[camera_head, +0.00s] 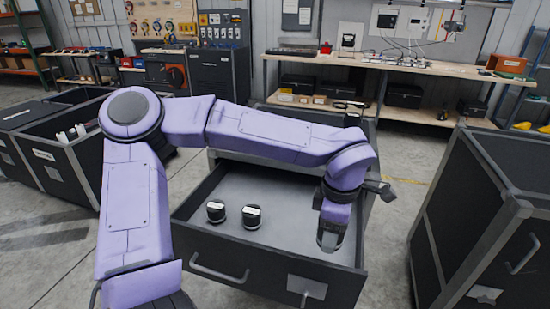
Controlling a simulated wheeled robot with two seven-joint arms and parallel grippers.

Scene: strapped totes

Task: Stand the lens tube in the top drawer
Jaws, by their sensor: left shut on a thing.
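The open top drawer (275,262) is dark with a grey floor and stands out toward me in the middle of the head view. My left gripper (330,240) points down over the right part of the drawer, near its front wall. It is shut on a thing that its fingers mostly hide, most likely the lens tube. I cannot tell whether that thing touches the drawer floor. Two short black cylinders with white marks on top, a left one (215,211) and a right one (251,217), stand upright in the drawer's left part. My right gripper is out of view.
A dark cabinet (485,215) stands close on the right. Dark open bins (60,160) stand on the left. A wooden workbench (400,68) with equipment runs along the back wall. The drawer's middle floor is clear.

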